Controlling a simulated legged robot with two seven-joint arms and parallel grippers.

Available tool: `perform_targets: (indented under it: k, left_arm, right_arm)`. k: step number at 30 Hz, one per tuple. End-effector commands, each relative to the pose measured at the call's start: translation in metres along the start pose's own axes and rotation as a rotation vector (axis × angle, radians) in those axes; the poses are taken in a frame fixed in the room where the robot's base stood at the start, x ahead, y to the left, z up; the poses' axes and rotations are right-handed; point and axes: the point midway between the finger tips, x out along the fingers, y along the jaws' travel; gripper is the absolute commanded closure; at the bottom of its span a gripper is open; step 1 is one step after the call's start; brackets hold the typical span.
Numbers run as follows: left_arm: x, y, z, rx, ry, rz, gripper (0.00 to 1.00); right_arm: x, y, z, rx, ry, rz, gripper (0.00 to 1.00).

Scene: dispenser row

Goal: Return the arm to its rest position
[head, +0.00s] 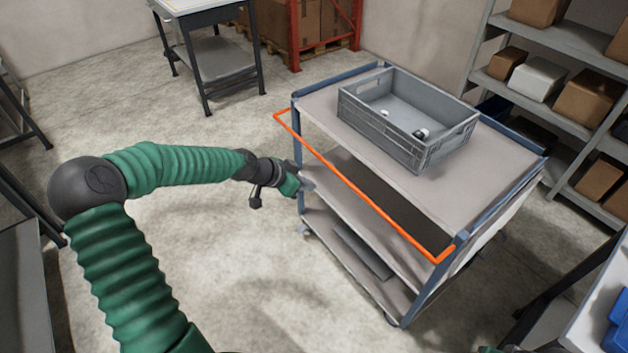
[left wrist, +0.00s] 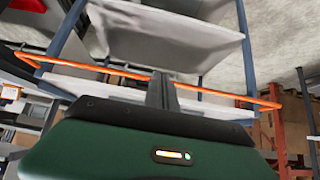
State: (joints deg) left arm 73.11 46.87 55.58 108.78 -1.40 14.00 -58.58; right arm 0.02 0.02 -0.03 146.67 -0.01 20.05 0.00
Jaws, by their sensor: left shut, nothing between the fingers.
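My left arm, in green ribbed sleeves, comes in from the left in the head view. Its gripper (head: 306,184) is shut and empty, beside the near left side of the cart, a little below the orange handle bar (head: 362,190). In the left wrist view the closed fingers (left wrist: 161,92) point toward the cart, with the orange bar (left wrist: 110,71) behind them. I cannot tell whether the fingers touch the cart. My right gripper is not visible.
The grey cart (head: 370,153) carries a grey crate (head: 375,130) with small items inside. Shelves (head: 560,115) with boxes stand at the right. A table (head: 205,15) stands at the back. The floor (head: 215,290) between my arm and the cart is clear.

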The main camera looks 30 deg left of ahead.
Motion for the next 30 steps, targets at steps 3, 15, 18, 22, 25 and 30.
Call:
perform_targets:
  k: [3, 15, 18, 22, 25, 30]
  left_arm:
    - [0.001, -0.001, 0.0, -0.002, 0.0, 0.0, 1.0]
    - [0.009, 0.031, 0.007, 0.006, -0.072, 0.03, 1.0]
    - [0.015, 0.089, 0.032, 0.0, -0.232, 0.061, 1.0]
    - [-0.011, 0.151, 0.07, -0.054, -0.442, 0.006, 1.0]
    - [-0.046, 0.181, 0.087, -0.133, -0.52, -0.078, 1.0]
    - [-0.09, 0.215, 0.102, -0.286, -0.533, -0.169, 1.0]
  right_arm:
    - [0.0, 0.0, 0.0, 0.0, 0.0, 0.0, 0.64]
    - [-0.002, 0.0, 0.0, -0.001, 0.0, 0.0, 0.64]
    - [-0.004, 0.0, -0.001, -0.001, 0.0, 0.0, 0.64]
    - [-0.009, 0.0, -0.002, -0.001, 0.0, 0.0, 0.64]
    - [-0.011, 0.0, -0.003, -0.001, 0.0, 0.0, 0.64]
    - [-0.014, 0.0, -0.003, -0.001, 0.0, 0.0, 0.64]
